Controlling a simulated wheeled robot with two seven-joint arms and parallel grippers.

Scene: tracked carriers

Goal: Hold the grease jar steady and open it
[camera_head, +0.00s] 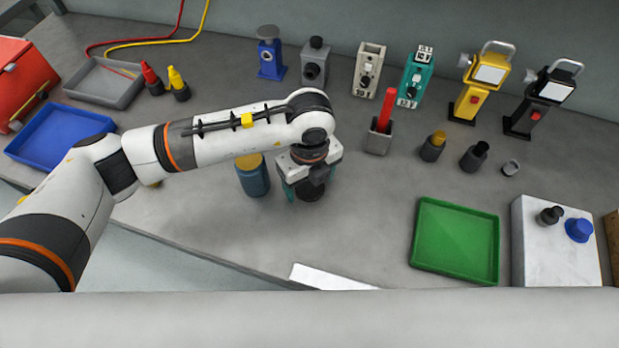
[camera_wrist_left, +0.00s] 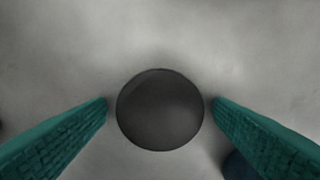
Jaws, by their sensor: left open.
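A dark jar with a round top (camera_head: 309,193) stands on the grey bench below my left gripper (camera_head: 308,180), which hides much of it in the head view. In the left wrist view its dark round top (camera_wrist_left: 160,109) lies between the two teal, ridged fingers. A gap shows on each side, so the open left gripper (camera_wrist_left: 160,108) is around the top without gripping it. A blue jar with a yellow lid (camera_head: 254,180) stands just left of the gripper, partly behind my forearm. My right gripper is not in view.
A green tray (camera_head: 455,241) and a white block with knobs (camera_head: 553,262) are at the right. A blue tray (camera_head: 58,137) and a grey tray (camera_head: 105,85) are at the left. Several devices, including a yellow lamp (camera_head: 472,95), line the back. Bench between gripper and green tray is clear.

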